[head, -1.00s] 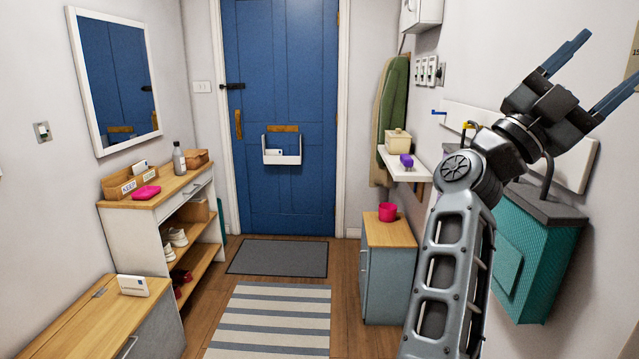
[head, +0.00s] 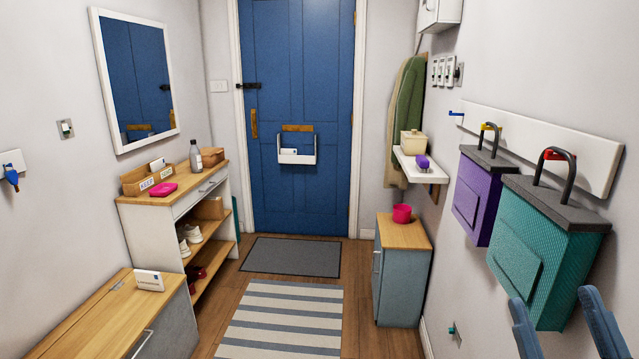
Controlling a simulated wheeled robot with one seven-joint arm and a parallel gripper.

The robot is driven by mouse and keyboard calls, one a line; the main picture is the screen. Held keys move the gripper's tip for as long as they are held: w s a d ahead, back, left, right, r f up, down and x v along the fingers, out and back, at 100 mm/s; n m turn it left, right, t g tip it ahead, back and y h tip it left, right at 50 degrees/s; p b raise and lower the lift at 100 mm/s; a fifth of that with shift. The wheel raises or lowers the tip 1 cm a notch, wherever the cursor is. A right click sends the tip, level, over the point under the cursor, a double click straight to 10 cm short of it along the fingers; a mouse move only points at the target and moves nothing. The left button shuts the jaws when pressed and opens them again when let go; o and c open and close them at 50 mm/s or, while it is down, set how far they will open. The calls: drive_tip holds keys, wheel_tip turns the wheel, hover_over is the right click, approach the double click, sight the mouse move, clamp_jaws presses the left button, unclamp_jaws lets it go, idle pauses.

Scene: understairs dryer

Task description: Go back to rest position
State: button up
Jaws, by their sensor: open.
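My gripper (head: 566,322) shows only as two blue fingers at the lower right edge of the head view. The fingers are spread apart with nothing visible between them. They overlap the lower edge of the teal hanging bag (head: 550,232) in the picture; whether they touch it I cannot tell. The rest of my arm is out of view below.
A purple bag (head: 478,196) hangs beside the teal one from a white rail (head: 580,150). Shoe shelf and wooden-topped bench (head: 75,320) line the left. The striped rug (head: 282,325) and dark mat are clear.

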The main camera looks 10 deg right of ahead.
drive_tip(key=s+a+f+m+g+y, duration=0.1)
drive_tip(key=s+a+f+g, duration=0.2)
drive_tip(key=s, duration=0.5)
drive_tip(key=s+a+f+m+g+y, duration=0.1)
drive_tip(key=s+a+f+g, duration=0.2)
drive_tip(key=s+f, duration=0.3)
drive_tip(key=s+a+f+m+g, duration=0.1)
drive_tip(key=s+a+f+g, duration=0.3)
drive_tip(key=s, duration=0.7)
drive_tip(key=shift+s+f+g+y, duration=0.25)
drive_tip(key=shift+f+g+y, duration=0.2)
drive_tip(key=shift+f, duration=0.3)
